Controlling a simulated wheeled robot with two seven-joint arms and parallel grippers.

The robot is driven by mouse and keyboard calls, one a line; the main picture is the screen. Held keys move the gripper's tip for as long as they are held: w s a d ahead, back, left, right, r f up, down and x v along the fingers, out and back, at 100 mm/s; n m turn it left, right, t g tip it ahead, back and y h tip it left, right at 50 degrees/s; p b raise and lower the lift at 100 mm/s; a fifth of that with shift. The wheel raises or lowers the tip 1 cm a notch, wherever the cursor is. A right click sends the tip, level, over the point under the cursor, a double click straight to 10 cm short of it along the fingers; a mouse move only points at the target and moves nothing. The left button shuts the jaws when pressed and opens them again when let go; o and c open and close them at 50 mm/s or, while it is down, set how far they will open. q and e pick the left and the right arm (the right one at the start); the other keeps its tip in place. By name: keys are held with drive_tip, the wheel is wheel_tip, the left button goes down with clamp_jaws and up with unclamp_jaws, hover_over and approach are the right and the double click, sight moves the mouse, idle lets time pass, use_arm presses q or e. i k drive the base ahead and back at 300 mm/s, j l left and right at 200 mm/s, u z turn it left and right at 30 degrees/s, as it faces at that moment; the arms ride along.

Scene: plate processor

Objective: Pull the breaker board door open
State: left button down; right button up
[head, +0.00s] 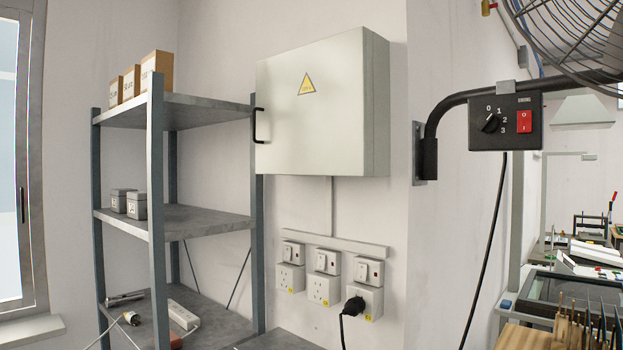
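The breaker board (375,105) is a pale grey-green box on the wall, in the upper middle of the head view. Its door (312,130) faces me and looks shut, with a yellow warning triangle on it. A black handle (259,126) stands out at the door's left edge. Neither of my grippers shows in the head view, so nothing is seen touching the handle or door.
A metal shelf (205,219) with small boxes stands left of the board, its post close to the handle. Sockets (323,290) and a black plug (354,306) are below. A fan's black bracket and switch box (506,122) stick out at right.

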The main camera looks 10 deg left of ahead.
sight(313, 115)
drive_tip(key=i, duration=1.45)
drive_tip(key=u, duration=1.2)
